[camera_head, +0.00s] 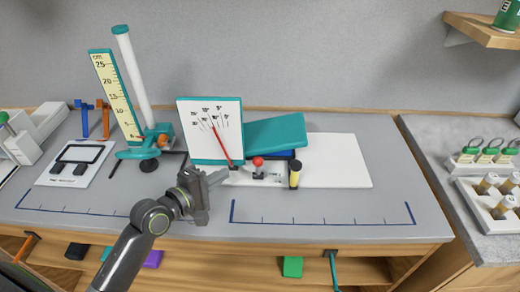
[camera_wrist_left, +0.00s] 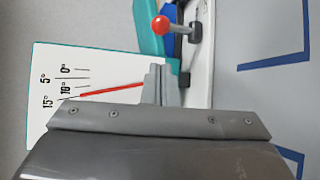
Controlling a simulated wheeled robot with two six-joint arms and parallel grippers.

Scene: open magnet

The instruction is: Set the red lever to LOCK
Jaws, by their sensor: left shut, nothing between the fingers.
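The red lever's ball knob (camera_head: 258,161) stands on a small base on a white board, just right of the dial panel. In the left wrist view the red knob (camera_wrist_left: 160,26) sits on a grey stem that runs to a dark base (camera_wrist_left: 195,32). My left gripper (camera_head: 222,177) is shut and empty, left of the lever and in front of the dial panel's lower edge. Its fingertips (camera_wrist_left: 156,82) point toward the lever and look apart from it. I cannot read any LOCK marking. My right gripper is not in view.
A white dial panel (camera_head: 203,152) with a red needle stands behind my gripper. A teal sloped plate (camera_head: 275,131) and a black-and-yellow post (camera_head: 295,175) flank the lever. A ruler stand (camera_head: 112,92) is at left. The front right of the bench (camera_head: 330,209) is clear.

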